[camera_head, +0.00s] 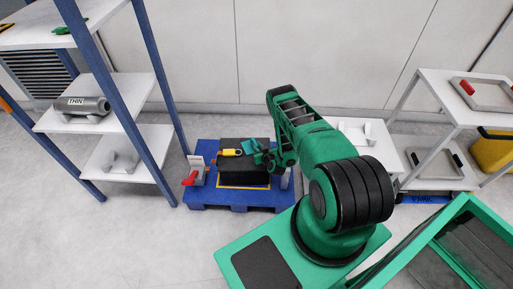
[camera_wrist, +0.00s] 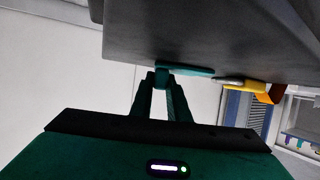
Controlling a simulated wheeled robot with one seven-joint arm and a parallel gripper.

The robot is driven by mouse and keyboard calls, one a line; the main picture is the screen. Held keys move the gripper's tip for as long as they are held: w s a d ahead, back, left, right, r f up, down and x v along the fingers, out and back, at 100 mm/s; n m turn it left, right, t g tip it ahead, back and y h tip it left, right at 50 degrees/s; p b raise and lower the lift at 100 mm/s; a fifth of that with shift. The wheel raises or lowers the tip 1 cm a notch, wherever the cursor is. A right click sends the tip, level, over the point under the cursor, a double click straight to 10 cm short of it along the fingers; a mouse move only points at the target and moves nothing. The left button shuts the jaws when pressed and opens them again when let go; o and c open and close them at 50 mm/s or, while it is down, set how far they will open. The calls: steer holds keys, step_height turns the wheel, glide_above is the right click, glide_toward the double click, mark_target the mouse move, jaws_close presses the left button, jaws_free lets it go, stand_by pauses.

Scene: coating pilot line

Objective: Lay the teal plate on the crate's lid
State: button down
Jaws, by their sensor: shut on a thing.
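The teal plate (camera_head: 250,146) is at the right part of the top of the black crate (camera_head: 246,178). My gripper (camera_head: 263,157) is at the crate's right side, shut on the plate's near end. In the wrist view the fingers (camera_wrist: 164,80) grip the end of the plate (camera_wrist: 190,71), which lies flat along the crate's dark lid (camera_wrist: 210,35). It looks very close to the lid; I cannot tell whether it touches. The fingers hide part of the plate.
A yellow item (camera_head: 231,152) lies on the lid, left of the plate; it also shows in the wrist view (camera_wrist: 240,83). Shelving (camera_head: 92,83) stands left, a white table (camera_head: 450,88) right.

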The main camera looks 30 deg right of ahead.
steer(key=c, duration=1.7)
jaws_free()
